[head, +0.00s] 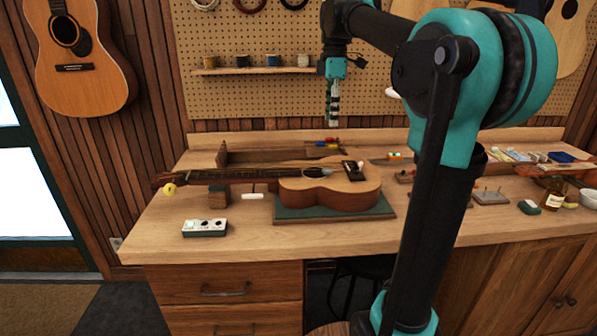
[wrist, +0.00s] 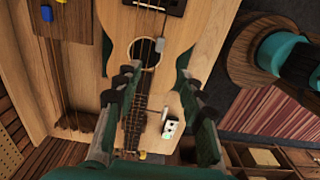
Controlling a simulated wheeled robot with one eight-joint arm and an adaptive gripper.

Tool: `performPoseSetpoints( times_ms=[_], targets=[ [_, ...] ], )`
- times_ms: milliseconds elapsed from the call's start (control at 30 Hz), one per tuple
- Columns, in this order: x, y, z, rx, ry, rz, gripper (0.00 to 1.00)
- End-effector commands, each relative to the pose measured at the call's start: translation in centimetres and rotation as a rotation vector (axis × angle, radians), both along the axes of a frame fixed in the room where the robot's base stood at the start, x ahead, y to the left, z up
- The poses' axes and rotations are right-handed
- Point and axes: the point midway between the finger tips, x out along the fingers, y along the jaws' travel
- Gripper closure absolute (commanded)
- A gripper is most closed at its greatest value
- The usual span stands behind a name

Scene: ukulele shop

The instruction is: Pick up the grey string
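A ukulele (head: 325,192) lies face up on a green mat (head: 290,214) on the workbench, its neck pointing left. In the wrist view its body (wrist: 121,32) is at the top and its strung neck (wrist: 136,118) runs downward. Several thin strands (wrist: 62,92) also stretch beside it, toward a dark wooden rail (wrist: 84,122). I cannot tell which strand is the grey string. A small grey piece (wrist: 182,48) shows over the ukulele's body. My gripper (head: 333,122) points down above the bench. In the wrist view its fingers (wrist: 156,78) are apart, with nothing seen held between them.
A neck block (head: 218,198) supports the neck. A pegboard (head: 250,95) with a spool shelf (head: 255,71) stands behind. The front bench edge is mostly clear.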

Motion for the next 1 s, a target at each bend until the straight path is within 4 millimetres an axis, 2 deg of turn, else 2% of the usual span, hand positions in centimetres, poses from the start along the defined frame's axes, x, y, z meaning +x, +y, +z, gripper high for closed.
performPoseSetpoints(
  times_ms=[400,533,767,1000],
  targets=[
    [0.0,0.0,-8.2,0.0,-0.001,-0.003,0.6],
    [0.0,0.0,-10.0,0.0,-0.001,-0.003,0.6],
    [0.0,0.0,-11.4,0.0,-0.001,-0.003,0.6],
    [0.0,-0.1,-14.7,0.0,-0.002,-0.004,0.6]
  ],
)
